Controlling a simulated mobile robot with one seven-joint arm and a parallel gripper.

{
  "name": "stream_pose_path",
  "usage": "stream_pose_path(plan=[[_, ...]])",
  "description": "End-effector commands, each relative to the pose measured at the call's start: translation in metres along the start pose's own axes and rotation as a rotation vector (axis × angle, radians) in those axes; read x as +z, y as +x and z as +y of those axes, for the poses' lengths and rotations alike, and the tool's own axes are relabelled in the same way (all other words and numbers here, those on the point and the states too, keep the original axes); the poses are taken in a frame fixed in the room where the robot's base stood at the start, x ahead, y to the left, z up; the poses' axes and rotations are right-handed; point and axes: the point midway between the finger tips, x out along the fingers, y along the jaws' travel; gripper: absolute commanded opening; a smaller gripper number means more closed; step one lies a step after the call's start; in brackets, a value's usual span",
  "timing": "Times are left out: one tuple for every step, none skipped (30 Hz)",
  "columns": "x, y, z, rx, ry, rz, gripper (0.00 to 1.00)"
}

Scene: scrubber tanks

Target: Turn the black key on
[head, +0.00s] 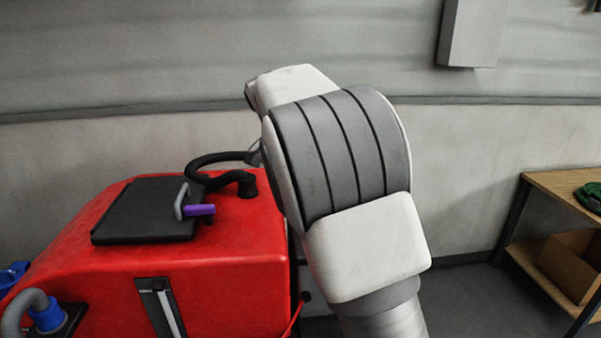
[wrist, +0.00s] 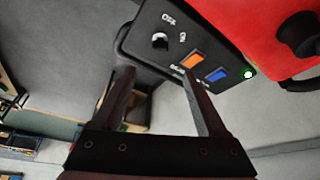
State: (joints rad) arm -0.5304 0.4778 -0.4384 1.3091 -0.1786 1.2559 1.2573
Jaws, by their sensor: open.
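The black key (wrist: 160,41) sits on a dark control panel (wrist: 146,25) in the wrist view, with OFF and ON lettering beside it. An orange switch (wrist: 193,60), a blue switch (wrist: 217,75) and a green light (wrist: 249,73) lie further along the panel. My gripper (wrist: 158,72) is open and empty. Its fingers point toward the panel, with the key a little beyond and between the fingertips, apart from them. In the head view my arm hides the gripper, and the key and panel do not show.
The red scrubber tank (head: 225,275) fills the lower left, with a black lid (head: 140,215), a purple piece (head: 200,210) and a black hose (head: 215,158) on top. A wooden shelf (head: 565,185) stands at the right. Bare floor lies between shelf and machine.

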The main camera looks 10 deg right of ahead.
Motion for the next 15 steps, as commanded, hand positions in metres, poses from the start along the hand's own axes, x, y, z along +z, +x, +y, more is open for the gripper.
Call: stream_pose_path(plan=[[0.0, -0.009, 0.0, -0.002, 0.0, 0.001, 0.75], [0.0, -0.014, -0.001, -0.003, -0.001, 0.001, 0.75], [0.0, -0.019, -0.001, -0.001, -0.001, 0.001, 0.75], [0.0, -0.023, -0.001, -0.001, -0.001, 0.001, 0.75], [0.0, -0.026, -0.001, -0.001, -0.001, 0.001, 0.75], [0.0, -0.029, 0.0, -0.001, -0.001, 0.001, 0.75], [0.0, -0.03, 0.0, 0.0, -0.001, 0.0, 0.75], [0.0, -0.032, 0.0, 0.0, -0.001, 0.0, 0.75], [0.0, -0.033, 0.0, 0.001, -0.001, 0.0, 0.75], [0.0, -0.034, 0.0, 0.001, -0.001, 0.0, 0.75], [0.0, -0.034, 0.0, 0.001, -0.001, 0.0, 0.75], [0.0, -0.034, 0.0, 0.001, -0.001, 0.0, 0.75], [0.0, -0.034, 0.0, 0.001, -0.001, 0.0, 0.75], [0.0, -0.034, 0.0, 0.001, -0.001, 0.0, 0.75], [0.0, -0.034, 0.0, 0.001, -0.001, 0.0, 0.75]])
